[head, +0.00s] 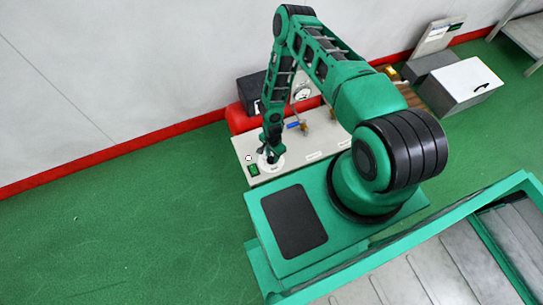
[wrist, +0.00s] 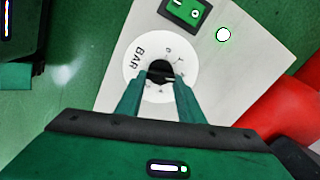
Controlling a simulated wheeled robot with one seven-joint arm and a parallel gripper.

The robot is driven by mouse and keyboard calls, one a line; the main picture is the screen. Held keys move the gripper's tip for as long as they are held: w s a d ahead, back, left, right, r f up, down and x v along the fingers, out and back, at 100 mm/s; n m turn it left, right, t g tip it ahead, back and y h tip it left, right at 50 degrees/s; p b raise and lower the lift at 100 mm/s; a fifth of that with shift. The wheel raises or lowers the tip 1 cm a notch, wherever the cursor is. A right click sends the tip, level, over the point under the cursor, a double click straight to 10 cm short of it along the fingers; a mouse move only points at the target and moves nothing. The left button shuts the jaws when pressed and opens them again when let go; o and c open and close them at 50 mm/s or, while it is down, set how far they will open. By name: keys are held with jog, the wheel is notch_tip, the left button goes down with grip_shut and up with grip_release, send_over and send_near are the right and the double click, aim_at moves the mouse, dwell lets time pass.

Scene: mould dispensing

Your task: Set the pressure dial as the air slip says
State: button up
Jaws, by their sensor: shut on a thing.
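The pressure dial is a white disc marked BAR (wrist: 134,72) with a black knob (wrist: 160,70) at its centre. Its small scale figures are too blurred to read. My gripper (wrist: 160,82) has one green finger on each side of the knob and is shut on it. In the head view my gripper (head: 271,148) points down onto the white dial (head: 270,163) at the near left end of the pale panel. I cannot make out the air slip or its writing in either view.
Beside the dial are a green switch (wrist: 186,10) and a white round lamp (wrist: 223,34). A blue-handled valve (head: 293,125) sits farther along the panel (head: 318,142). A red tank (head: 239,119) and black box (head: 251,88) stand behind. A white box (head: 460,83) stands right.

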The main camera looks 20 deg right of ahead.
jog(key=shift+a, duration=0.1)
dwell(0.3)
jog(key=o, duration=1.1)
jog(key=shift+c, duration=0.2)
notch_tip(320, 180, up, 11)
jog(key=shift+w+f, duration=0.1)
